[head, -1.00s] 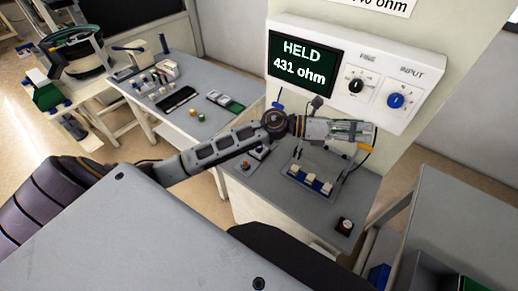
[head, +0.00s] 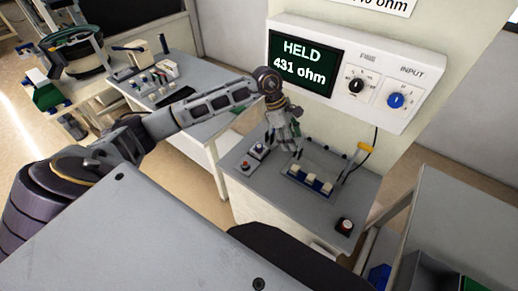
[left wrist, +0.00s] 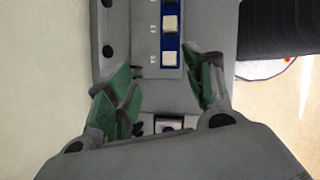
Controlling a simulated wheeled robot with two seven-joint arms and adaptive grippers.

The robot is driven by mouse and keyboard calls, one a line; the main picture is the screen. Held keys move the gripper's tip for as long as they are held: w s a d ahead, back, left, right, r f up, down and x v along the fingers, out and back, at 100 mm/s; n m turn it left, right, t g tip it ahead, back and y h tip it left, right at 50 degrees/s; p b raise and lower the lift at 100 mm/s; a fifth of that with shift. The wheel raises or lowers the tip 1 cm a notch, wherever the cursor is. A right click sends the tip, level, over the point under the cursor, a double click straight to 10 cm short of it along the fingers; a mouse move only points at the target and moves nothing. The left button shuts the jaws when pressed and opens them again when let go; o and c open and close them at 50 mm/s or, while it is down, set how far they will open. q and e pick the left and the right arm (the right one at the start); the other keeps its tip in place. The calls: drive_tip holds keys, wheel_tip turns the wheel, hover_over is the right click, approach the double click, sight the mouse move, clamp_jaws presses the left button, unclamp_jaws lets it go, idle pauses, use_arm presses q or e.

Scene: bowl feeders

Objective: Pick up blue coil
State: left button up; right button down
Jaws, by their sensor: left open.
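I cannot make out a blue coil for certain in either view. My left gripper (head: 293,142) hangs downward over the left back part of the grey bench (head: 265,205), below the meter. In the left wrist view the gripper (left wrist: 165,92) is open, its green-padded fingers wide apart with nothing held between them.
The meter panel (head: 343,75) reads "HELD 431 ohm" above the bench. Another table with small parts (head: 160,80) stands at left.

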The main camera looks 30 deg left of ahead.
use_arm(q)
drive_tip(key=a+r+y, duration=0.1)
drive_tip(key=a+y, duration=0.4)
drive_tip(key=a, duration=0.8)
drive_tip(key=shift+a+r+g, duration=0.15)
drive_tip(key=shift+r+g, duration=0.1)
drive_tip(key=shift+g, duration=0.15)
drive_tip(key=shift+w+f, duration=0.1)
drive_tip(key=shift+w, duration=0.05)
hover_over(259, 147)
wheel_tip(259, 147, down, 7)
drive_tip(key=shift+f+p, duration=0.15)
drive_tip(key=shift+p, duration=0.25)
drive_tip(key=shift+f, duration=0.5)
use_arm(e)
drive_tip(key=shift+s+a+r, duration=0.15)
drive_tip(key=shift+a+r, duration=0.05)
drive_tip(key=shift+a, duration=0.25)
drive_tip(key=shift+s+a+r, duration=0.1)
drive_tip(key=shift+a+r, duration=0.05)
drive_tip(key=shift+a, duration=0.25)
use_arm(q)
drive_tip(key=shift+f, duration=0.15)
